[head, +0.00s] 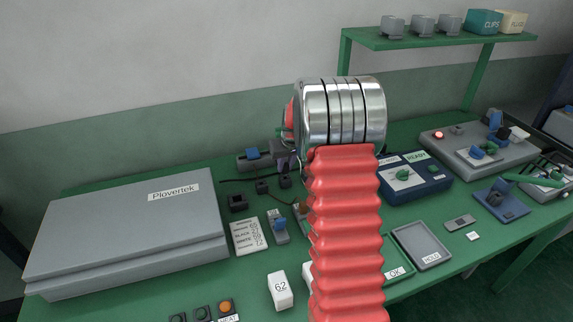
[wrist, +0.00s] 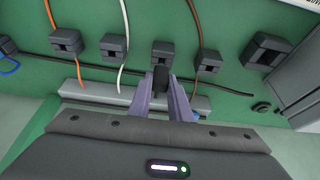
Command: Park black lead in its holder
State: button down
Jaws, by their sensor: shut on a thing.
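In the wrist view my gripper (wrist: 164,85) is shut on a small black plug (wrist: 161,77), which I take as the end of the black lead. A black cable (wrist: 90,68) runs left and right behind the fingers. Just beyond the plug is a dark holder block (wrist: 162,53) with no wire in it. The plug's tip lies close below this block; I cannot tell if they touch.
Neighbouring blocks hold an orange wire (wrist: 52,15), a white wire (wrist: 124,15) and a brown wire (wrist: 195,20). A larger dark block (wrist: 262,52) stands at right. A grey bar (wrist: 95,92) lies near the fingers. A grey Plovertek case (head: 125,230) fills the table's left.

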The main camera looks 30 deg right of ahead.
jog(key=shift+f, duration=1.1)
dwell(0.4)
jog(key=c, duration=1.6)
grip_release()
jog(key=shift+o, duration=0.2)
jog(key=v, duration=1.3)
jog(key=shift+s+r, duration=0.2)
jog(key=shift+r, duration=0.05)
jog(key=shift+a, duration=0.15)
